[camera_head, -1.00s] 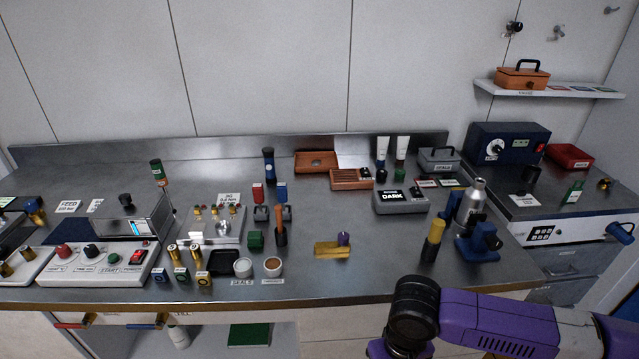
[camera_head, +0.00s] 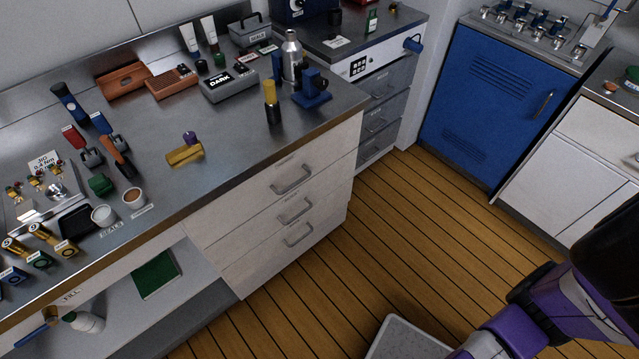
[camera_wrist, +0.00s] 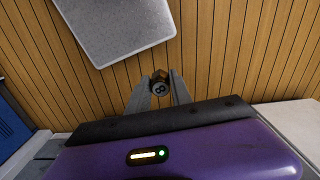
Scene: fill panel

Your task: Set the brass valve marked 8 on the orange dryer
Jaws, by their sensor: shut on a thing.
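My gripper (camera_wrist: 160,80) is in the wrist view, its two grey fingers closed on a small brass valve (camera_wrist: 160,88). The valve's round dark end faces the camera and bears a white 8. It is held above the wooden floor. In the head view only my purple arm shows at the lower right, and the gripper is out of frame.
A pale grey flat-topped thing (camera_head: 408,340) stands low at the bottom of the head view and also shows in the wrist view (camera_wrist: 118,28). The steel bench (camera_head: 225,180) holds several tools. A blue cabinet (camera_head: 495,105) stands at right. The wooden floor (camera_head: 420,220) between is clear.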

